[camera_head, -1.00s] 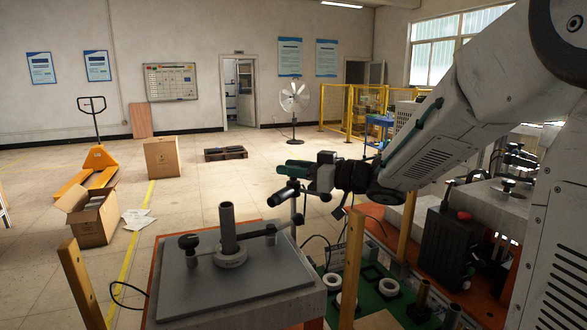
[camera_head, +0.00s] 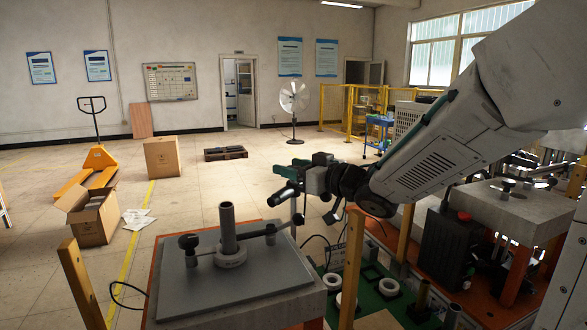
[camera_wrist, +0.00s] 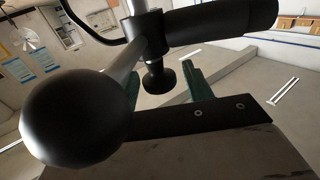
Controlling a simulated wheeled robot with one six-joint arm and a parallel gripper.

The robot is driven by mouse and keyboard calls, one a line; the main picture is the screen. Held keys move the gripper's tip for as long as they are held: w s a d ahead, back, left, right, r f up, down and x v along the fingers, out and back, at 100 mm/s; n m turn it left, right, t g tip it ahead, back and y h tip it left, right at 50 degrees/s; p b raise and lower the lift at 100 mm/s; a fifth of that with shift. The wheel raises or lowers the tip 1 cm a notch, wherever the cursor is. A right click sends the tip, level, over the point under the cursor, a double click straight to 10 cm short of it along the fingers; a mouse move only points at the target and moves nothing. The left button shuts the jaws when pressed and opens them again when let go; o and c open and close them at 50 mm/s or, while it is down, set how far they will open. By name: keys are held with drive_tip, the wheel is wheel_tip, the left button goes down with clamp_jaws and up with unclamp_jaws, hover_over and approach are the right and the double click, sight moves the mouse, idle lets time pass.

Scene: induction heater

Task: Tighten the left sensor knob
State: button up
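The grey heater plate (camera_head: 240,280) carries an upright grey cylinder (camera_head: 227,222). A black knob (camera_head: 188,241) on a thin rod stands left of the cylinder, and a second dark knob (camera_head: 270,230) stands to its right. My gripper (camera_head: 285,168) is above and beyond the plate's far right corner. In the wrist view its green fingers (camera_wrist: 163,88) are apart. A small black knob (camera_wrist: 158,76) appears between them, with no clear contact. A large black ball (camera_wrist: 70,120), a grey rod and a black cylinder (camera_wrist: 220,20) are close to that camera and hide part of the gripper.
Wooden posts (camera_head: 80,285) rise beside the heater. A green board (camera_head: 375,300) with white rings is to the right. A dark box with a red button (camera_head: 464,216) and a second station (camera_head: 500,205) stand further right. Open floor lies behind.

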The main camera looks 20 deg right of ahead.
drive_tip(key=v, duration=0.8)
idle(0.4)
